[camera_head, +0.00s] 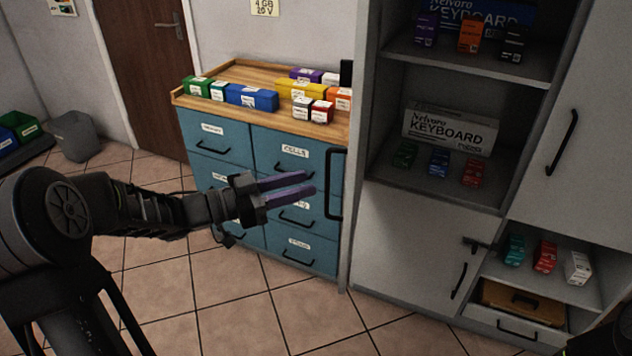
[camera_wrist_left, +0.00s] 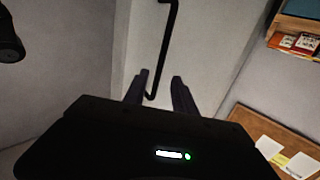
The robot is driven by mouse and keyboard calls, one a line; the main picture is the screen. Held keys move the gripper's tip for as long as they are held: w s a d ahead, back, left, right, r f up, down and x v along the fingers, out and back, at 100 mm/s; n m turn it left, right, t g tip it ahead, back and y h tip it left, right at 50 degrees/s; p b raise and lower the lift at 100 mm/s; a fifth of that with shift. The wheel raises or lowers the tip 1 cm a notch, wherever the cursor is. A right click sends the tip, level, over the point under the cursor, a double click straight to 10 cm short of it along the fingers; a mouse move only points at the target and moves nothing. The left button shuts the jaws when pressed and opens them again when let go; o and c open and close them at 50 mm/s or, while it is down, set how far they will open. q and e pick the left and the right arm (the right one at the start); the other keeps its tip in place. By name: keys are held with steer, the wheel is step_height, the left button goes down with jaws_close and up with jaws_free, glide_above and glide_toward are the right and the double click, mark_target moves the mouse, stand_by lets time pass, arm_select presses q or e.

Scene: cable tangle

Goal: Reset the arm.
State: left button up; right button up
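My left arm comes in from the left in the head view. Its left gripper (camera_head: 308,182) points right, in front of the blue drawer unit (camera_head: 222,160). Its two purple-tinted fingers stand apart with a gap between them and hold nothing. In the wrist view the left gripper (camera_wrist_left: 160,76) also shows its fingers spread. A long black handle (camera_wrist_left: 168,45) lies beyond them, partly in line with the gap; I cannot tell how far off it is.
A wooden-topped counter with small coloured boxes, such as a blue box (camera_head: 251,97), stands behind the gripper. A tall grey cabinet (camera_head: 415,222) with a black handle (camera_head: 336,184) and open shelves stands to the right. The tiled floor (camera_head: 235,325) in front is clear.

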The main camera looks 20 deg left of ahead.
arm_select(q)
steer(key=shift+s+a, duration=0.45)
